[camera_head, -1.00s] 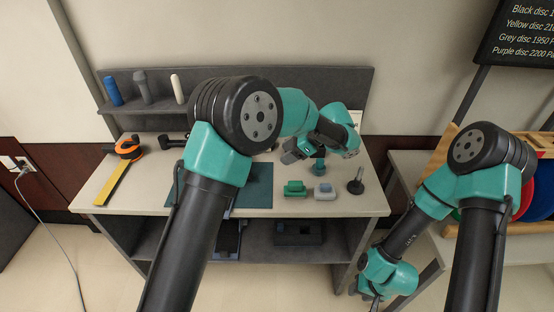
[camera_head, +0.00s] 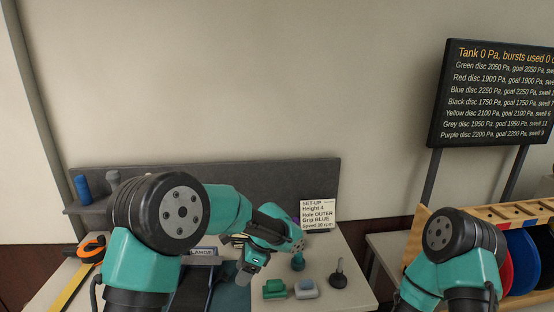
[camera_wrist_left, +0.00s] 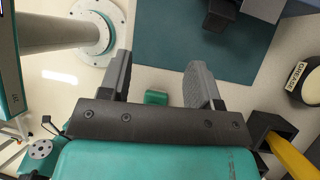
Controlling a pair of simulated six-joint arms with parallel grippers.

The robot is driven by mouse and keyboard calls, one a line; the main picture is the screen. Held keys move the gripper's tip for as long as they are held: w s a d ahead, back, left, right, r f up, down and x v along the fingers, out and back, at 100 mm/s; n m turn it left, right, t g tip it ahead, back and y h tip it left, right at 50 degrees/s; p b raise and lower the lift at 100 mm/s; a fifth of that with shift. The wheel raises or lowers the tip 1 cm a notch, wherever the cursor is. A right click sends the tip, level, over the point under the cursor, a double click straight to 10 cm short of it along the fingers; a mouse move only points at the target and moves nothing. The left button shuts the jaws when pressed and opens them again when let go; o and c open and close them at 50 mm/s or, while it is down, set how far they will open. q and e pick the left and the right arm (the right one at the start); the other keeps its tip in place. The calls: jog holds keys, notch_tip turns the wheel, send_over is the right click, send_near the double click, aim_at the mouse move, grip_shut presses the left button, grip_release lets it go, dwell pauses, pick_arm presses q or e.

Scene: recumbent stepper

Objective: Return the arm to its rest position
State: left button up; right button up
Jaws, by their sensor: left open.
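My left gripper (camera_head: 243,274) hangs over the workbench near the teal mat (camera_head: 234,298) in the head view. In the left wrist view my left gripper (camera_wrist_left: 158,78) has its two grey fingers spread apart with nothing held. A small green block (camera_wrist_left: 155,97) lies below, seen between the fingers. My left arm folds across the bench from the left. My right arm's upper links show at the lower right of the head view, but its gripper is out of frame.
A green block (camera_head: 274,289), a grey block (camera_head: 306,289), a teal knob (camera_head: 298,262) and a black knob (camera_head: 338,279) stand right of my left gripper. A set-up card (camera_head: 318,215) stands behind. Coloured discs (camera_head: 522,262) sit in a wooden rack at right.

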pick_arm(q)
jog(key=s+a+f+n+h, duration=0.4)
jog(key=s+a+f+h, duration=0.15)
jog(key=s, duration=0.45)
jog(key=s+a+f+n+h, duration=0.4)
jog(key=s+a, duration=0.2)
jog(key=s, duration=0.4)
jog(key=s+a+f+n+t, duration=0.1)
jog(key=s+f+n+t, duration=0.2)
jog(key=f+n, duration=0.8)
notch_tip(320, 180, down, 8)
jog(key=shift+s+r, duration=0.2)
